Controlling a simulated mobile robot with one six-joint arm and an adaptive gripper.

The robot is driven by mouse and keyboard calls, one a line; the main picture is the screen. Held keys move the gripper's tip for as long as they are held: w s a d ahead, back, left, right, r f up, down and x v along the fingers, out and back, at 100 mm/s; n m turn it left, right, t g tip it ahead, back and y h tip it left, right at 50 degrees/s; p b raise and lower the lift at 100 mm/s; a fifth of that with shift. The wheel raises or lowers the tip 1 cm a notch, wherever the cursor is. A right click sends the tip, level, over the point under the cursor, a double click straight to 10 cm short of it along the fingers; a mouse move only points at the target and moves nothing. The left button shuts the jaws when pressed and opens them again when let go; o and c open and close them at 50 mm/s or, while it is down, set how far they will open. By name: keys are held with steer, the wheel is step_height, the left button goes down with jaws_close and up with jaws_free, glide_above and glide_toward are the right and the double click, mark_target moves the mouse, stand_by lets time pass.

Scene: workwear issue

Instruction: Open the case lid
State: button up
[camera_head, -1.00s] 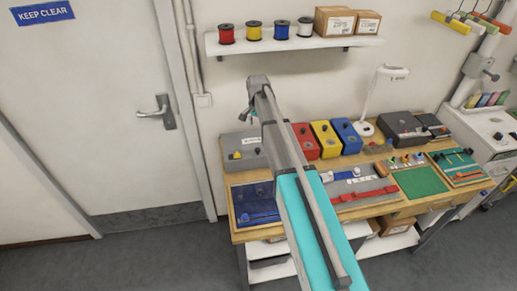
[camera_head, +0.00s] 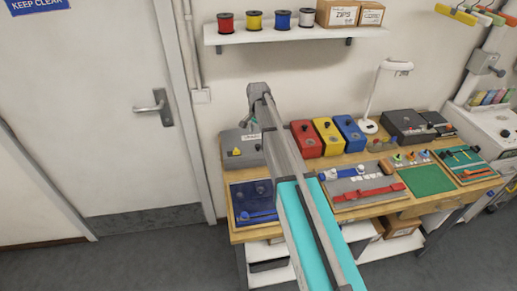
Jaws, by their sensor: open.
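My arm (camera_head: 290,170) rises from the bottom of the view to a bend in front of the wall. My gripper is not clearly visible; only a small part of the arm shows left of the bend. A grey box (camera_head: 232,158) with a label and a dark knob stands at the table's back left, partly behind the arm. A dark case-like box (camera_head: 396,126) stands at the back right, with a smaller dark box (camera_head: 437,121) beside it. I cannot tell which is the case. Both look closed.
The wooden table (camera_head: 378,215) also holds red (camera_head: 305,139), yellow (camera_head: 327,137) and blue (camera_head: 349,134) boxes, a lamp (camera_head: 371,95), a blue tray (camera_head: 245,205) and a green mat (camera_head: 427,180). A wall shelf (camera_head: 290,39) hangs above. Floor (camera_head: 150,262) at left is clear.

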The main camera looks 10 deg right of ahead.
mark_target(258, 145)
steer(key=shift+f+b, duration=3.35)
steer(key=shift+f, duration=0.3)
